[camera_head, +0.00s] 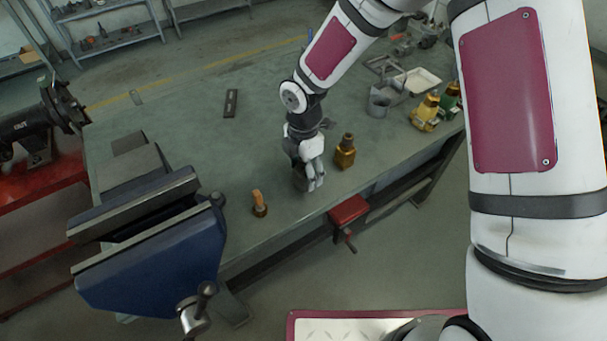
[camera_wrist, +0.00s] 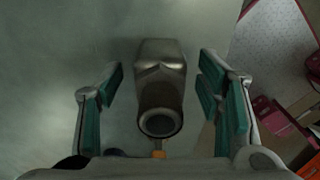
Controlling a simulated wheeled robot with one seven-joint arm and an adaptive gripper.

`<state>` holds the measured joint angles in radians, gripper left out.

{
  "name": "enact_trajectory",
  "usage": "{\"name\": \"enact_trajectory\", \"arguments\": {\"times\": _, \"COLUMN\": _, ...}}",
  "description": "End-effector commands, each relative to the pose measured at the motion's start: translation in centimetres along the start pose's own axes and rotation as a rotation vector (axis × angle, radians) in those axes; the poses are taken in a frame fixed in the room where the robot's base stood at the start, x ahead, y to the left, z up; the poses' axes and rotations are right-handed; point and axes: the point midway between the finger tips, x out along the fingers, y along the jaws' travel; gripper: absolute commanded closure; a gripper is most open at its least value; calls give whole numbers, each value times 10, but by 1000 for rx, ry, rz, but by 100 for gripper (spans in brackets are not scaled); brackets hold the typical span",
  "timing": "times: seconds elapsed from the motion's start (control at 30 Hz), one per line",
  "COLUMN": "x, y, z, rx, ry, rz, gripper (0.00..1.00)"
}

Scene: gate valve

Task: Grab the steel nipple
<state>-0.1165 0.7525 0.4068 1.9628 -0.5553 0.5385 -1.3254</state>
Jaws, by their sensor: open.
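The steel nipple (camera_wrist: 160,85) shows in the wrist view as a grey-brown metal piece with a blocky upper part and a round, hollow end facing the camera. It lies between the two fingers of my gripper (camera_wrist: 162,95), with a visible gap on each side. The fingers are open, with green inner pads, and neither appears to touch it. In the head view my gripper (camera_head: 311,178) is low over the green bench, pointing down. The nipple is largely hidden there by the fingers.
A brass fitting (camera_head: 345,152) stands close right of my gripper. A small orange-topped piece (camera_head: 259,203) stands to the left, near the blue vise (camera_head: 160,255). A grey mug-like container (camera_head: 380,101) and yellow valve (camera_head: 426,113) are farther right. Bench between is clear.

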Motion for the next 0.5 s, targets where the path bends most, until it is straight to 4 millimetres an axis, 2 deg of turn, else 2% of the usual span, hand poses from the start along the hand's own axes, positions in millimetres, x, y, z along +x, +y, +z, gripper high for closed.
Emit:
{"name": "enact_trajectory", "arguments": {"times": 0.1, "x": 16, "y": -1, "z": -1, "rx": 0, "ry": 0, "rz": -2, "gripper": 40}}
{"name": "enact_trajectory", "arguments": {"times": 0.2, "x": 23, "y": 0, "z": -1, "rx": 0, "ry": 0, "rz": 1, "gripper": 40}}
{"name": "enact_trajectory", "arguments": {"times": 0.43, "x": 24, "y": 0, "z": 0, "rx": 1, "ry": 0, "rz": 1, "gripper": 40}}
{"name": "enact_trajectory", "arguments": {"times": 0.47, "x": 24, "y": 0, "z": 0, "rx": 1, "ry": -1, "rz": 1, "gripper": 42}}
{"name": "enact_trajectory", "arguments": {"times": 0.5, "x": 24, "y": 0, "z": 0, "rx": 1, "ry": 0, "rz": 1, "gripper": 51}}
